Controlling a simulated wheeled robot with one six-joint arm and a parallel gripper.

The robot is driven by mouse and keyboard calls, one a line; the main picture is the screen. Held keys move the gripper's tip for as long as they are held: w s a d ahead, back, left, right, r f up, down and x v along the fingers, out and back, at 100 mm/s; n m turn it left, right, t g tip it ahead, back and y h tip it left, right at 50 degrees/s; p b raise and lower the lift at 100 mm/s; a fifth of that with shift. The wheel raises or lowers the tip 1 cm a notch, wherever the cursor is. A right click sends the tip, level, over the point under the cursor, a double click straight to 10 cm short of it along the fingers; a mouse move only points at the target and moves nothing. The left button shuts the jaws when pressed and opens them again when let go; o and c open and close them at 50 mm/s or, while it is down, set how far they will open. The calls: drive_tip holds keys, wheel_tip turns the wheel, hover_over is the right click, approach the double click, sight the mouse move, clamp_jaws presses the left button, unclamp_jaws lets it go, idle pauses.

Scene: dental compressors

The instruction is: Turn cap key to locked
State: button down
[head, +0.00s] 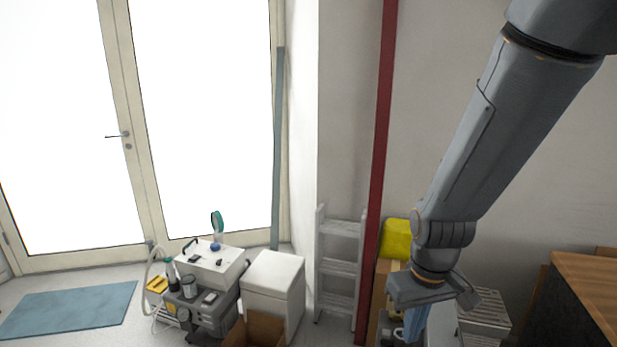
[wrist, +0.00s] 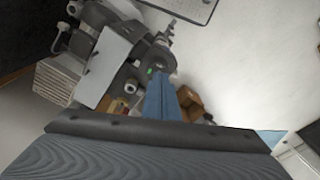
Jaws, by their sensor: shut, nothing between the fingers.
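My gripper (head: 414,325) points down at the lower right of the head view, with its blue fingers together. In the wrist view the shut, empty fingers (wrist: 163,82) reach toward grey compressor machinery (wrist: 112,62) with round fittings and a small green spot. The fingertips overlap the machinery's right side in the picture; I cannot tell whether they touch it. In the head view only a little of the machinery shows beside the gripper, the rest being hidden or cut off. I cannot make out the cap key or its position in either view.
A cart with a white box (head: 212,268) stands at the lower left, next to a white cabinet (head: 272,284). A step ladder (head: 340,262) leans by the red pipe (head: 380,150). A yellow item (head: 396,238) sits behind my arm. A wooden-topped counter (head: 590,290) is at right.

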drive_tip(key=shift+w+d+f+n+g+b, duration=0.15)
drive_tip(key=shift+w+d+f+n+b, duration=0.2)
drive_tip(key=shift+w+f+n, duration=1.3)
drive_tip(key=shift+w+d+f+n+g+b, duration=0.1)
drive_tip(key=shift+d+f+n+g+b, duration=0.2)
drive_tip(key=shift+f, duration=2.6)
drive_tip(key=shift+w+d+f+n+g+b, duration=0.1)
drive_tip(key=shift+w+d+f+n+b, duration=0.25)
drive_tip(key=shift+w+f+n, duration=1.3)
drive_tip(key=shift+s+f+m, duration=0.5)
drive_tip(key=shift+s+f, duration=0.05)
drive_tip(key=shift+s, duration=0.25)
drive_tip(key=shift+w+a, duration=0.25)
drive_tip(key=shift+a, duration=0.3)
drive_tip(key=shift+s+a+p, duration=0.2)
drive_tip(key=shift+s+p, duration=0.1)
drive_tip(key=shift+p, duration=0.65)
drive_tip(key=shift+s+a+p, duration=0.2)
drive_tip(key=shift+a+p, duration=0.2)
drive_tip(key=shift+p, duration=0.35)
drive_tip(key=shift+s, duration=0.15)
